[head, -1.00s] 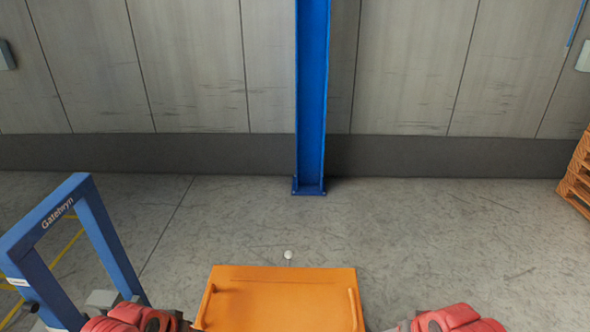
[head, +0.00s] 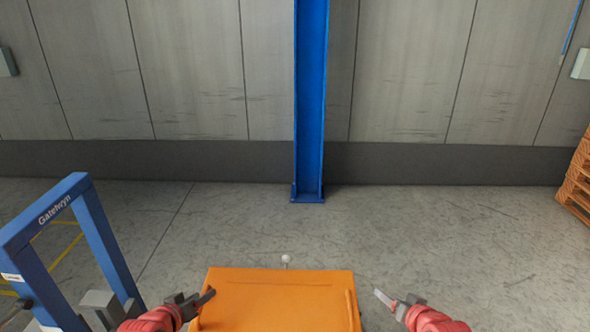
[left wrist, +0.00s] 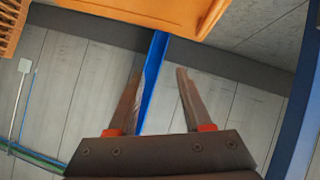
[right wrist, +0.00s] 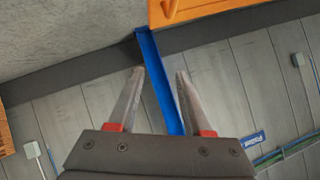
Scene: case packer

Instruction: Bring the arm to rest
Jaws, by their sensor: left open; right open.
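My left gripper (head: 201,300) is at the left edge of the orange panel (head: 280,300) in the head view. In the left wrist view its two fingers (left wrist: 158,95) stand apart with nothing between them. My right gripper (head: 388,301) is just right of the panel in the head view, with clear floor around it. In the right wrist view its fingers (right wrist: 157,92) are also apart and empty. The panel also shows at the top of the left wrist view (left wrist: 150,10) and of the right wrist view (right wrist: 200,8).
A blue frame (head: 105,240) marked Gatelwyn stands at the left. A blue column (head: 310,100) rises against the grey wall (head: 400,70). Orange pallets (head: 578,185) are stacked at the far right. A small white knob (head: 286,259) sits behind the panel. The middle floor is clear.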

